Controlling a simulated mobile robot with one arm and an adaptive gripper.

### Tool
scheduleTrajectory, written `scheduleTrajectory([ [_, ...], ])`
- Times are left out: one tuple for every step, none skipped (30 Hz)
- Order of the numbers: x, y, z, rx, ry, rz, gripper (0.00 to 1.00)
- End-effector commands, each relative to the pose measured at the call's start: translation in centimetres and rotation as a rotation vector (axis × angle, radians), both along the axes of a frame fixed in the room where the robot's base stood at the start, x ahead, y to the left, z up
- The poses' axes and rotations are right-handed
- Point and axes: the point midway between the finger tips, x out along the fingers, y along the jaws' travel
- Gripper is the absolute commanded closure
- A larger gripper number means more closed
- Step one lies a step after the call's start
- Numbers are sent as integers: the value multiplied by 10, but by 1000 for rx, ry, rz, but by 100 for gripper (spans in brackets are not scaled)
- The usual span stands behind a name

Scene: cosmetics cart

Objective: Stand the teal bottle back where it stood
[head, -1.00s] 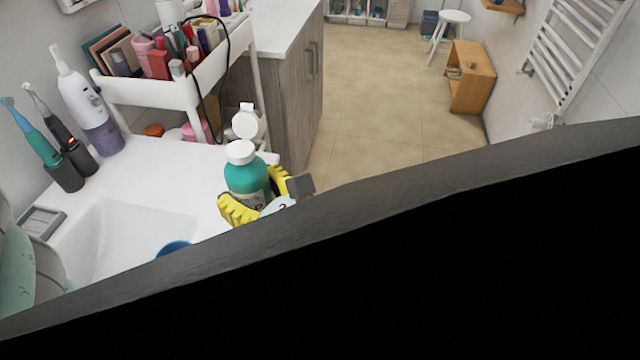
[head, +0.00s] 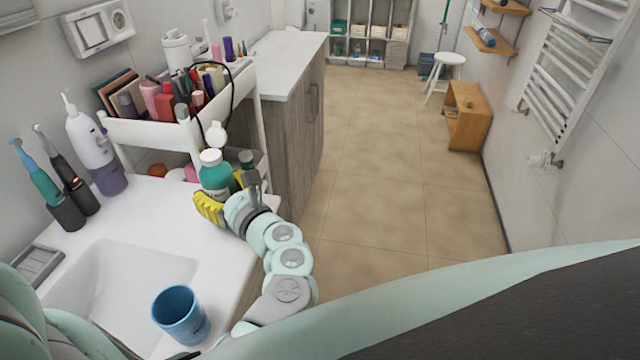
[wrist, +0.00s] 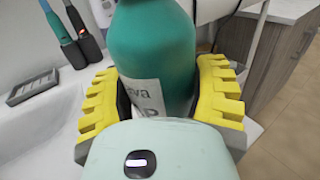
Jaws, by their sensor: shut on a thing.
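The teal bottle (head: 215,176) has a white cap and a white label, and it is upright at the back right of the sink counter, in front of the cart. My gripper (head: 222,198) is shut on it, with a yellow ridged finger on each side. In the wrist view the teal bottle (wrist: 152,50) fills the middle between the yellow fingers of my gripper (wrist: 160,98). Its base is hidden behind the gripper body, so I cannot tell whether it touches the counter.
The white cart (head: 160,132) full of cosmetics stands behind the bottle. Electric toothbrushes (head: 64,208) and a white-and-purple flosser (head: 97,150) stand at the left. A blue cup (head: 180,316) is near the front, right of the sink basin (head: 115,285).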

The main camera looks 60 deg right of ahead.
Motion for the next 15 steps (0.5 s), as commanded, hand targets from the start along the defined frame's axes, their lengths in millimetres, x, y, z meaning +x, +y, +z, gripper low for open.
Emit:
scheduleTrajectory([
  [-1,-1,-7,3,-3,-3,82],
  [-1,-1,-10,4,-3,-3,82],
  [-1,-1,-14,3,-3,-4,82],
  [-1,-1,-15,2,-2,-4,82],
  [-1,-2,-17,1,-3,-4,82],
  [-1,-2,-17,-2,-3,-5,82],
  [-1,-2,-18,-3,-3,-5,82],
  [-1,-2,-18,-3,-4,-5,82],
  [-2,-2,-18,-4,-3,-5,82],
  [-2,-2,-18,-4,-3,-5,82],
  [-2,-2,-18,-4,-3,-5,82],
  [-2,-2,-17,-4,-3,-6,82],
  [-2,-2,-18,-3,-4,-6,82],
  [-2,-2,-18,-3,-4,-6,82],
  [-2,-2,-18,-3,-3,-6,82],
])
